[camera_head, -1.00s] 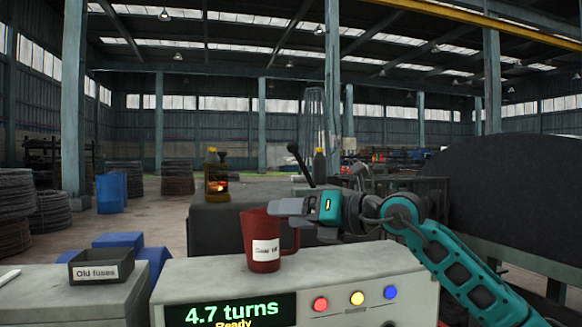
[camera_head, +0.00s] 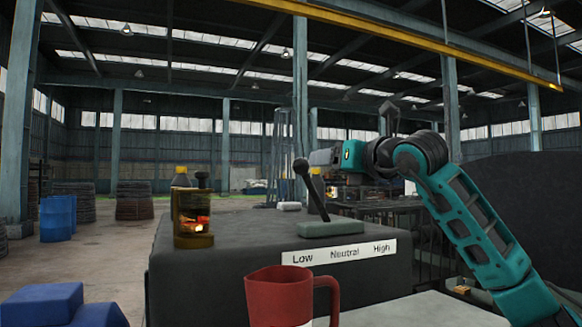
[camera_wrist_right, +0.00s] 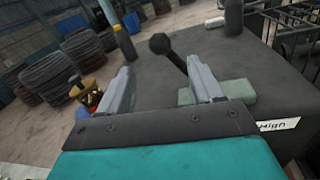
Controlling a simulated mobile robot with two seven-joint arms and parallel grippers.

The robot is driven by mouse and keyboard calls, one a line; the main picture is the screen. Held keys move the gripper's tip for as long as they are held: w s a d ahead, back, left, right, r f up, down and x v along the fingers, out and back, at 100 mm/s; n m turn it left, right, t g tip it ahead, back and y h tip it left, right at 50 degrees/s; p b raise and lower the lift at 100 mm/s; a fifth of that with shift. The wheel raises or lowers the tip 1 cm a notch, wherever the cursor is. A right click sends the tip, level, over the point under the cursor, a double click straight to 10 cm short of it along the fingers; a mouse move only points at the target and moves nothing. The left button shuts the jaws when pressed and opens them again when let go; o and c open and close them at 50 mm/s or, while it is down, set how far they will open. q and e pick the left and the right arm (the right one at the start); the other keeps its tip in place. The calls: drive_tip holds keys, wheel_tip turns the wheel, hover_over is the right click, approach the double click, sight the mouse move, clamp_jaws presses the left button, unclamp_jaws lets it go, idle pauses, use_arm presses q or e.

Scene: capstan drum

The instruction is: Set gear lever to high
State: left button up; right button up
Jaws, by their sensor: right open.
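The gear lever (camera_head: 308,183) is a dark rod with a black ball knob, rising from a grey-green base (camera_head: 332,228) on a dark cabinet. It leans left in the head view, towards the Low end of the white label strip (camera_head: 340,252), which reads Low, Neutral, High. My right gripper (camera_head: 318,160) is open at the lever's upper part, its fingers pointing left. In the right wrist view, the lever's knob (camera_wrist_right: 159,44) shows beyond and between the two open fingers (camera_wrist_right: 163,85); whether they touch it I cannot tell. My left gripper is out of view.
A red mug (camera_head: 278,298) stands in front of the dark cabinet (camera_head: 200,280). The cabinet top between container and lever is clear.

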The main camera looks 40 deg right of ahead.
sight(305, 163)
drive_tip(key=w+p, duration=0.1)
drive_tip(key=w, duration=0.2)
drive_tip(key=w+d+p, duration=0.1)
drive_tip(key=w+p, duration=0.1)
drive_tip(key=w, duration=0.2)
drive_tip(key=w+p, duration=0.1)
drive_tip(key=w, duration=0.3)
drive_tip(key=shift+d+r, duration=0.1)
drive_tip(key=shift+d, duration=0.3)
drive_tip(key=shift+w+d+p, duration=0.15)
drive_tip(key=shift+w+p, duration=0.15)
drive_tip(key=shift+w, duration=0.3)
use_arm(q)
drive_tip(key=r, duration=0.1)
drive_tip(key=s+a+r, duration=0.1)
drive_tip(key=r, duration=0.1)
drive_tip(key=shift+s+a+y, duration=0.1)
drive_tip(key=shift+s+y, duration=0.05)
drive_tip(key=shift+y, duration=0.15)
use_arm(e)
drive_tip(key=shift+c, duration=0.2)
drive_tip(key=c, duration=0.8)
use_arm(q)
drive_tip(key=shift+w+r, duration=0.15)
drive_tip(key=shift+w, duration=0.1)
use_arm(e)
clamp_jaws()
